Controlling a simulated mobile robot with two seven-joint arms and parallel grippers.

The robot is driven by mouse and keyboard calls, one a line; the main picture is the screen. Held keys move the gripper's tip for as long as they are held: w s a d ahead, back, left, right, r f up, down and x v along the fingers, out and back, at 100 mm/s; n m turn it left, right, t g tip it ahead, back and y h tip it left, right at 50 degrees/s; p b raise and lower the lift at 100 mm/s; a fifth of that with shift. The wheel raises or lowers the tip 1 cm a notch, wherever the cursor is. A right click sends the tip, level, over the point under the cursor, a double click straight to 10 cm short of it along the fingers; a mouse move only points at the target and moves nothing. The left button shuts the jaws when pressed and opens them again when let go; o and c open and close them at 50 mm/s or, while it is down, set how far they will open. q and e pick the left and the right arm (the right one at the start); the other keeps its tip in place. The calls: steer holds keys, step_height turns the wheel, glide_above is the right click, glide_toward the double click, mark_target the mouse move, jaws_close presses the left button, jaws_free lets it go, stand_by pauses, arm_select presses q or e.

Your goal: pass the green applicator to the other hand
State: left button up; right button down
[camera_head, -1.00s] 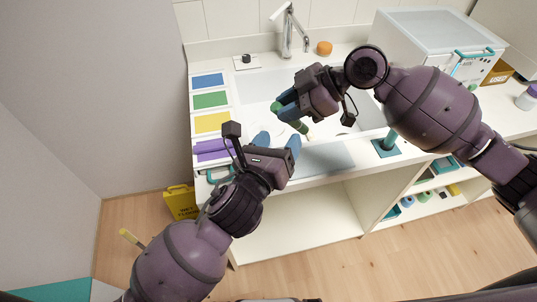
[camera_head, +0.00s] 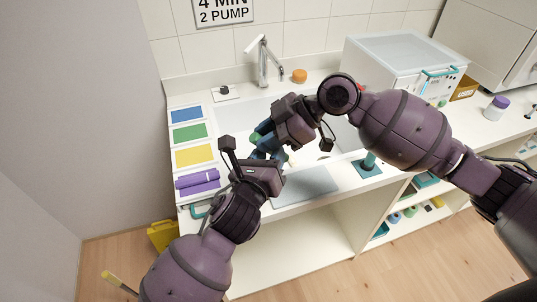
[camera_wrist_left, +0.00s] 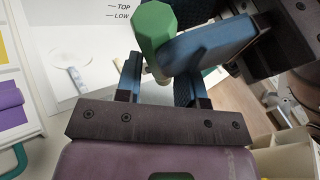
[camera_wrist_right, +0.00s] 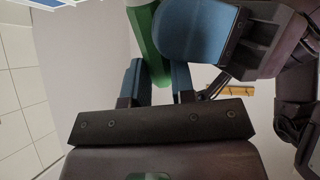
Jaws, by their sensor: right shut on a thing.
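The green applicator (camera_wrist_left: 153,28) is held in my right gripper (camera_head: 264,134) above the sink edge; little of it shows in the head view. In the right wrist view its green shaft (camera_wrist_right: 149,42) lies between the right fingers. My left gripper (camera_head: 268,158) is close below the right one. In the left wrist view its fingers stand apart, with the applicator's lower end near the gap between them; whether they touch it I cannot tell. A blue finger of the right gripper overlaps this view.
The white sink (camera_head: 238,118) lies behind the grippers, with a tap (camera_head: 263,62) at the back. A teal-handled white box (camera_head: 395,65) stands at right.

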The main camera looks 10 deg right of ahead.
arm_select(q)
steer(key=c, duration=0.4)
jaws_close()
arm_select(e)
steer(key=c, duration=1)
jaws_free()
arm_select(q)
steer(key=shift+a+r, duration=0.1)
arm_select(e)
steer(key=shift+o, duration=0.6)
steer(key=shift+f, duration=0.1)
arm_select(q)
steer(key=shift+w, duration=0.1)
